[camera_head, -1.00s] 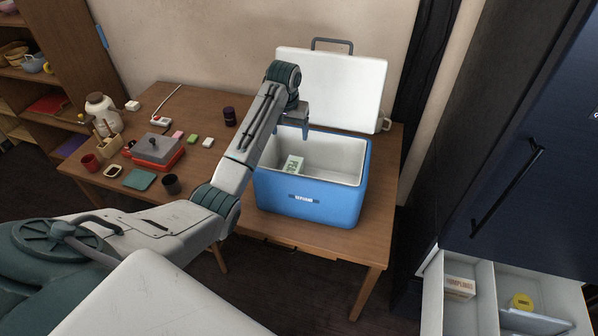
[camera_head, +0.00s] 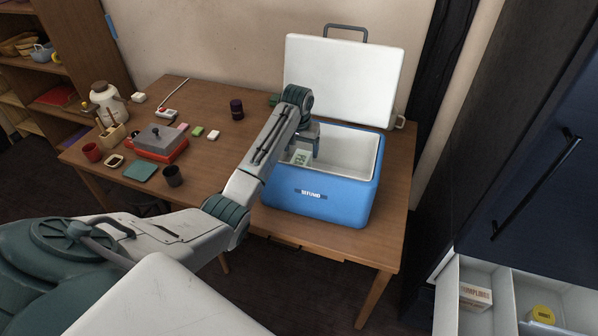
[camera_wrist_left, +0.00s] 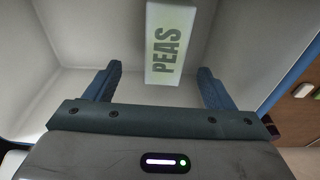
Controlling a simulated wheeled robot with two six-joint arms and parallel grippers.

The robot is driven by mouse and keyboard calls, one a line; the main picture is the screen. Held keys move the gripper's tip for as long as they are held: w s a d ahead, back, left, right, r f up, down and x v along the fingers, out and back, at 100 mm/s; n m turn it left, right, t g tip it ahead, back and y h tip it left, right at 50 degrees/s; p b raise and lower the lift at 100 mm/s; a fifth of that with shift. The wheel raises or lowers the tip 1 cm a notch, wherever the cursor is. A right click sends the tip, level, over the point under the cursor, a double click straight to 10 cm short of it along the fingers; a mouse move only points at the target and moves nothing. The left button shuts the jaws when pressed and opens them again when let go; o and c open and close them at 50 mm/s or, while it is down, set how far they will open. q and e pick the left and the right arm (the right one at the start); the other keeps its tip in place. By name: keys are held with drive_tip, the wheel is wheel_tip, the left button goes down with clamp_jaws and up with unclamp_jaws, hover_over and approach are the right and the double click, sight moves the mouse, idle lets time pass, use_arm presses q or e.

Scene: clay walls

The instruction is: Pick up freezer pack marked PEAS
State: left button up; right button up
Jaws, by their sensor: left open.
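The freezer pack marked PEAS (camera_head: 301,157) is a pale box with green lettering inside the blue cooler (camera_head: 318,205), whose white lid stands open. In the left wrist view the PEAS pack (camera_wrist_left: 167,45) lies ahead of and between the two fingers, and its upper end is cut off by the picture's edge. My left gripper (camera_wrist_left: 160,85) is open and empty, with a finger to either side of the pack's near end. In the head view the left gripper (camera_head: 303,140) is at the cooler's opening, just above the pack. My right gripper is not in view.
The wooden table (camera_head: 240,160) also holds a red grill-like box (camera_head: 160,143), a dark jar (camera_head: 237,109), a dark cup (camera_head: 173,176) and small blocks. The cooler's lid (camera_head: 340,80) rises behind. An open drawer (camera_head: 505,300) with boxes is at the lower right.

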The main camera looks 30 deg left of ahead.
sight(299, 162)
use_arm(q)
drive_tip(key=shift+w+f, duration=0.1)
drive_tip(key=shift+f, duration=0.6)
drive_tip(key=f, duration=0.1)
drive_tip(key=f+p, duration=0.1)
drive_tip(key=f, duration=0.1)
drive_tip(key=f+p, duration=0.1)
drive_tip(key=shift+a+f, duration=0.15)
drive_tip(key=shift+a, duration=0.2)
drive_tip(key=shift+f, duration=0.45)
drive_tip(key=shift+c, duration=0.5)
drive_tip(key=shift+r, duration=0.1)
drive_tip(key=c, duration=1.5)
